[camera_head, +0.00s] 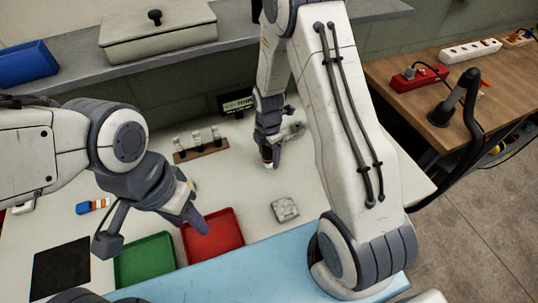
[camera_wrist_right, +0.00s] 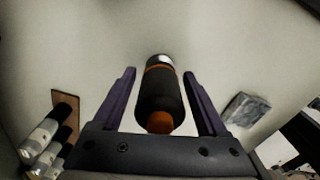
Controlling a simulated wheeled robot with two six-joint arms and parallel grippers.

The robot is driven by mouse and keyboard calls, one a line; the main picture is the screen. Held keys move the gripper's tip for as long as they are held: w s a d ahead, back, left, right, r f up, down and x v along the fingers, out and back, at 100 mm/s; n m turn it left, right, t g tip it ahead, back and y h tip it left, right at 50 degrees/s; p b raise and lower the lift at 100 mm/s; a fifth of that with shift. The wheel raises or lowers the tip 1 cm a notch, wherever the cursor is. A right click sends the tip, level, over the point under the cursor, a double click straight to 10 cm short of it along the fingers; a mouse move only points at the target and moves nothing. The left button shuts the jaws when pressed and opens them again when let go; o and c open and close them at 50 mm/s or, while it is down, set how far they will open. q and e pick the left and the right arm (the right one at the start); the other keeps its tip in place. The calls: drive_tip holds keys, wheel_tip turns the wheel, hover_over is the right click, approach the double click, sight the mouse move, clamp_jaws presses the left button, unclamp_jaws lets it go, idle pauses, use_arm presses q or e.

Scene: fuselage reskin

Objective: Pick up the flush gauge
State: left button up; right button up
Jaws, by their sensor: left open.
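A black cylinder with orange bands and a silver end (camera_wrist_right: 160,95), which I take to be the flush gauge, lies between the fingers of my right gripper (camera_wrist_right: 159,75) in the right wrist view. Narrow gaps show on both sides of it, so the fingers look apart from it. In the head view, its orange and pale lower end (camera_head: 267,163) shows below my right gripper (camera_head: 268,148), close to the white table; the gripper hides the rest. My left gripper (camera_head: 155,232) is open and empty, above the green and red trays.
A grey metal block (camera_head: 285,208) lies right of the red tray (camera_head: 213,235). A wooden rack with several small bottles (camera_head: 200,147) stands to the left of my right gripper. The green tray (camera_head: 145,260) and a black mat (camera_head: 60,270) are at the lower left.

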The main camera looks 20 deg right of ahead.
clamp_jaws()
drive_tip(key=shift+r, duration=0.1)
